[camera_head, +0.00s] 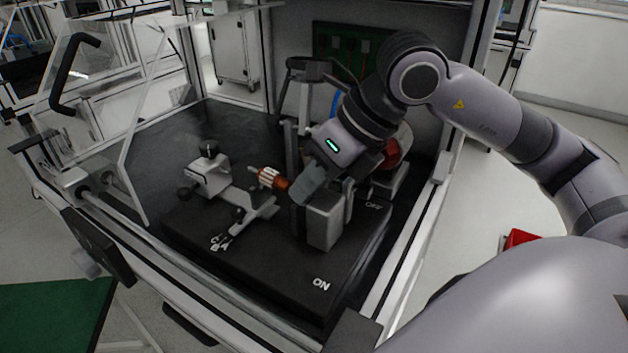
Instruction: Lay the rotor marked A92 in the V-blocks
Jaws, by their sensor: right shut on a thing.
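A copper-orange and white rotor (269,178) lies roughly level above the black fixture base (290,262), in the middle of the enclosure. My right gripper (298,188) reaches in from the right and is shut on the rotor at its right end. The fingers hide that end, and no A92 mark can be read. Grey metal supports (207,178), which look like the V-blocks, stand left of and in front of the rotor. I cannot tell whether the rotor touches them. My left gripper is not in view.
A grey block (325,222) stands just right of the gripper, near the ON and OFF labels. A red round part (392,154) is behind my wrist. The enclosure's white front rail (215,311) and the raised clear door (85,75) bound the space. The dark floor at left is bare.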

